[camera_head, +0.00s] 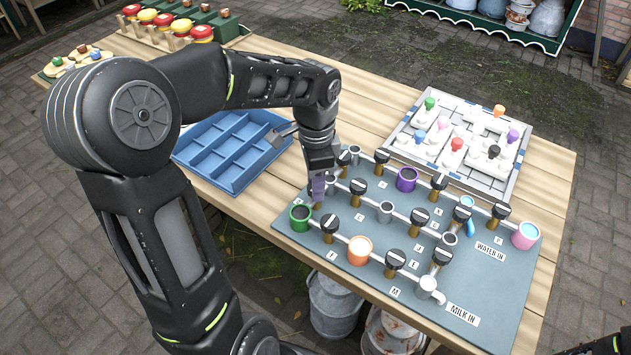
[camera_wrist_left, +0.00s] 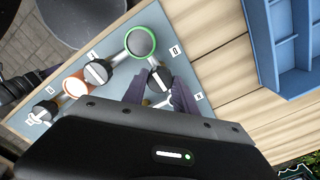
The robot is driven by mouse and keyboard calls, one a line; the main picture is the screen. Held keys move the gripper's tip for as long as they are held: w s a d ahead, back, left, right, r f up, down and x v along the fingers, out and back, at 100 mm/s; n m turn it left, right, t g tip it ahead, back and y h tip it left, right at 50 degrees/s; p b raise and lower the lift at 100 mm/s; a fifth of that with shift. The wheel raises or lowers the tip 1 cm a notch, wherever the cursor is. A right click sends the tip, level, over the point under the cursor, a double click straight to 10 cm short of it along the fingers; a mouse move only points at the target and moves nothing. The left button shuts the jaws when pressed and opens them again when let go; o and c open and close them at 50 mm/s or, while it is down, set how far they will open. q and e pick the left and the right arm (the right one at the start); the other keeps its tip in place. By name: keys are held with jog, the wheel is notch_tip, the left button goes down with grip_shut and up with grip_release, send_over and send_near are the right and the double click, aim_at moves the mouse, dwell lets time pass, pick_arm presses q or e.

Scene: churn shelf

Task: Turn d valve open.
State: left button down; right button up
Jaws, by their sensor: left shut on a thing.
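My left gripper (camera_head: 318,190) comes down onto the pipe board beside the green-rimmed cup (camera_head: 300,217), with its fingers hiding most of the valve there in the head view. In the left wrist view, the fingers of my left gripper (camera_wrist_left: 161,95) are on either side of a black round valve knob (camera_wrist_left: 159,79) with a pale bar across its top. The label beside this knob looks like a D (camera_wrist_left: 174,50). The green-rimmed cup also shows in the wrist view (camera_wrist_left: 141,42), joined to the knob by a short pipe. My right gripper is out of view.
The grey-green board (camera_head: 290,245) carries several other black valves, such as one at the front left (camera_head: 330,224), plus an orange cup (camera_head: 359,251) and purple cup (camera_head: 406,179). A blue tray (camera_head: 205,155) and a white block tray (camera_head: 455,140) stand behind.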

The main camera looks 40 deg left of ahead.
pick_arm(q)
jog(key=c, duration=1)
grip_release()
jog(key=shift+o, duration=0.2)
jog(key=shift+r, duration=3.9)
